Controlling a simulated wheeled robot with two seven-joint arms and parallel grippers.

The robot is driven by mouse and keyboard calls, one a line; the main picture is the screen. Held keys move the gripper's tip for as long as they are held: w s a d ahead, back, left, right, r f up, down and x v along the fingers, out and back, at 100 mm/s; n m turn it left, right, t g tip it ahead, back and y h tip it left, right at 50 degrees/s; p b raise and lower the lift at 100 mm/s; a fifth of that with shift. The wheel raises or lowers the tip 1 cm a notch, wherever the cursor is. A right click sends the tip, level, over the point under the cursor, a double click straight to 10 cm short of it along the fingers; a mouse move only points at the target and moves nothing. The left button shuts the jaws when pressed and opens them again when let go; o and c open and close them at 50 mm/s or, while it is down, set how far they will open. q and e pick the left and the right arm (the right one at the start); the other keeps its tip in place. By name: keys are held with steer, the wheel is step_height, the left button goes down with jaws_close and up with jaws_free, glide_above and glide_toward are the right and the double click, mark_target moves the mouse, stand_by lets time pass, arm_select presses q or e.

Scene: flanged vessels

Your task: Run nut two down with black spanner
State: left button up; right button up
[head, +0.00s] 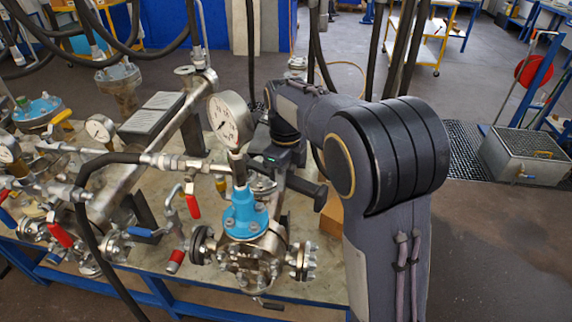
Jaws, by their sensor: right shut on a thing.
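My right arm comes in from the right, and its wrist bends down to my right gripper (283,172) behind the blue-topped valve and pressure gauge. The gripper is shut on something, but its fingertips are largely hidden. A short dark bar (312,188) shows beside it; I cannot tell whether this is the black spanner or part of the gripper. A flange (262,183) shows partly behind the gauge stem, close to the gripper. I cannot pick out nut two. My left gripper is not in view.
The pressure gauge (230,122) and blue valve bonnet (243,215) stand close in front of the gripper. Pipes, hoses and red-handled valves crowd the bench (325,278) to the left. A grey box (522,155) stands on the floor at right.

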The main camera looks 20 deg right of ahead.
steer(key=shift+d, duration=0.2)
steer(key=shift+f, duration=0.1)
steer(key=shift+a+f+b, duration=0.1)
steer(key=shift+f+b, duration=0.55)
steer(key=shift+f, duration=0.45)
steer(key=shift+r, duration=0.1)
steer(key=a+m, duration=0.1)
steer(key=s+a+m+p, duration=0.1)
steer(key=a+m, duration=0.1)
steer(key=shift+s, duration=0.25)
